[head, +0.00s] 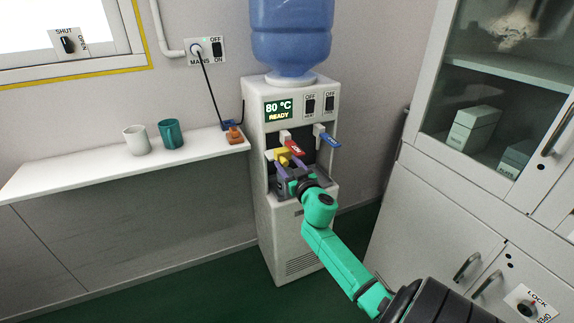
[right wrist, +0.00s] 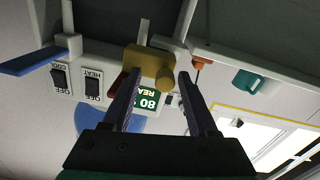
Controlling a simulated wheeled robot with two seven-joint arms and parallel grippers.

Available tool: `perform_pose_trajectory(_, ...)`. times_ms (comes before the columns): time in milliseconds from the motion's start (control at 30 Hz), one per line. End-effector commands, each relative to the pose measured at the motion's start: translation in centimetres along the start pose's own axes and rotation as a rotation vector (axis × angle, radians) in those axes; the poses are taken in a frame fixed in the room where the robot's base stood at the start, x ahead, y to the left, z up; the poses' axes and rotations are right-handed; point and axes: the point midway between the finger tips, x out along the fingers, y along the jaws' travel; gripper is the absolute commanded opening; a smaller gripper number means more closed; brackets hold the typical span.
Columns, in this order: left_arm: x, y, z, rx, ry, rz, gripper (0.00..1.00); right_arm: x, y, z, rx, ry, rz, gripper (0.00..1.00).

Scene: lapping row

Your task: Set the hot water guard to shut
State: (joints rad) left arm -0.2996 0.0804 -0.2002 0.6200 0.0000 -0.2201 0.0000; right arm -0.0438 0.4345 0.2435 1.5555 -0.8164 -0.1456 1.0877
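The water dispenser (head: 300,230) stands against the wall, with a red hot tap lever (head: 294,147) and a blue tap lever (head: 328,139). The yellow guard (head: 282,156) is at the red tap, just below the lever. In the right wrist view the yellow guard (right wrist: 148,62) shows as a block with a round knob. My right gripper (head: 287,165) is in front of the guard. Its two fingers are apart, one on either side of the knob, and a gap shows beside the knob. Whether a finger touches the guard I cannot tell. My left gripper is not in view.
The display (head: 278,110) reads 80 °C READY, beside two OFF-marked switches (head: 310,105). A shelf (head: 80,168) at left holds a white mug (head: 136,140), a teal mug (head: 171,134) and a small orange item (head: 234,135). A glass-fronted cabinet (head: 440,160) stands at right.

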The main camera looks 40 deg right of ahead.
Motion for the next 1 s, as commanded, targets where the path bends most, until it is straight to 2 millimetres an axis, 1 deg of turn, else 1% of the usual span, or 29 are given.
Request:
perform_pose_trajectory(167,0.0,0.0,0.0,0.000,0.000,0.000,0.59,-0.2,-0.1,0.0,0.001,0.001,-0.002,0.59)
perform_pose_trajectory(267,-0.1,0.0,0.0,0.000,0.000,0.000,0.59,-1.1,-0.2,0.0,0.003,0.000,-0.003,0.59)
perform_pose_trajectory(367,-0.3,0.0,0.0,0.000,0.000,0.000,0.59,-2.8,-0.1,0.0,0.002,-0.002,-0.002,0.59)
perform_pose_trajectory(467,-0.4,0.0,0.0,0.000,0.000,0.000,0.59,-5.2,-0.1,0.1,0.003,-0.003,-0.002,0.59)
perform_pose_trajectory(600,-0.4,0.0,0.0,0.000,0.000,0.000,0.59,-9.1,0.0,0.2,0.004,-0.004,0.000,0.59)
perform_pose_trajectory(733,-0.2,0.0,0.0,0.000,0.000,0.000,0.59,-12.4,0.1,0.2,0.002,-0.004,0.002,0.59)
perform_pose_trajectory(833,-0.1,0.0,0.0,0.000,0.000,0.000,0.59,-13.9,0.1,0.2,0.002,-0.002,0.001,0.59)
perform_pose_trajectory(900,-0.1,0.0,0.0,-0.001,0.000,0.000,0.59,-14.4,0.1,0.1,0.000,-0.001,0.001,0.59)
perform_pose_trajectory(1000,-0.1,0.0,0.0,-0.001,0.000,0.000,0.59,-14.7,0.1,0.0,-0.001,0.000,0.001,0.59)
